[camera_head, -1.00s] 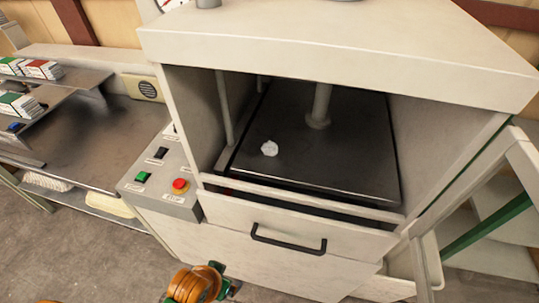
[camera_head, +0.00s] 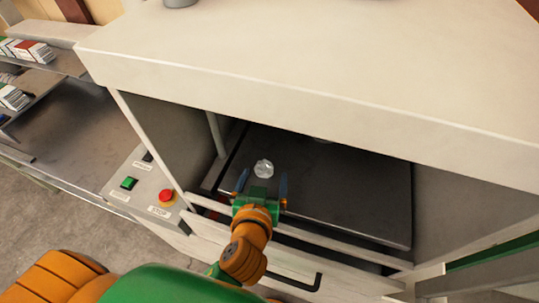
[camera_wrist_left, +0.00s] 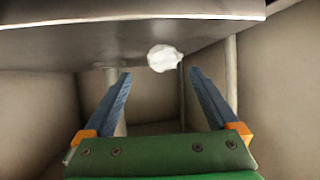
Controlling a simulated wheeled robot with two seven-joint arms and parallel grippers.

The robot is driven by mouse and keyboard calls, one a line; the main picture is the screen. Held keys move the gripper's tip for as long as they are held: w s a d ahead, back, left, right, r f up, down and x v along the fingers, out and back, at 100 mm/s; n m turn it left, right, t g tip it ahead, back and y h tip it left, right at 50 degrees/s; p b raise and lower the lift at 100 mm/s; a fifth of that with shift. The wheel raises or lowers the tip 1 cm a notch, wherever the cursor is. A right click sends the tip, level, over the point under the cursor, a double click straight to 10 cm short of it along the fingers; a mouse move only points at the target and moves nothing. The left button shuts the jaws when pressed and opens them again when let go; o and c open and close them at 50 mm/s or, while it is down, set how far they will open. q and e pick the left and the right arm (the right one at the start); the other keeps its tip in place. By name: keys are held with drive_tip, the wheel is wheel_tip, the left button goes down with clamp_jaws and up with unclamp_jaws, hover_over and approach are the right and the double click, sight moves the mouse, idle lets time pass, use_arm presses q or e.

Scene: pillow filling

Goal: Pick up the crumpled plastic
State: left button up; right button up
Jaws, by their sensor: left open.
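The crumpled plastic (camera_head: 264,168) is a small whitish ball on the dark plate (camera_head: 350,190) inside the machine's opening. My left gripper (camera_head: 262,182) reaches in over the opening's front edge, its two blue fingers spread just on the near side of the ball. In the left wrist view the crumpled plastic (camera_wrist_left: 162,58) shows ahead of the open fingers (camera_wrist_left: 158,80), between their lines and nearer the right tip. Nothing is between the fingers. My right gripper is not in view.
The machine's pale top (camera_head: 320,70) overhangs the opening. A front rail (camera_head: 340,243) and a drawer with a black handle (camera_head: 300,282) lie below. A control panel with a red button (camera_head: 166,196) and a green button (camera_head: 129,183) stands left, near a shelf with small boxes (camera_head: 33,50).

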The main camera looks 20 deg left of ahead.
sight(263, 173)
use_arm(q)
drive_tip(key=shift+w+a+f+p, duration=0.45)
drive_tip(key=shift+a+p, duration=0.1)
drive_tip(key=shift+p, duration=0.1)
drive_tip(key=x, duration=0.2)
drive_tip(key=shift+w+f, duration=0.2)
drive_tip(key=shift+f, duration=0.05)
drive_tip(key=shift+w+f, duration=0.25)
drive_tip(key=shift+w, duration=0.2)
drive_tip(key=shift+s+r, duration=0.15)
drive_tip(key=shift+s, duration=0.25)
drive_tip(key=c, duration=1.3)
drive_tip(key=shift+w, duration=0.15)
drive_tip(key=shift+c, duration=0.5)
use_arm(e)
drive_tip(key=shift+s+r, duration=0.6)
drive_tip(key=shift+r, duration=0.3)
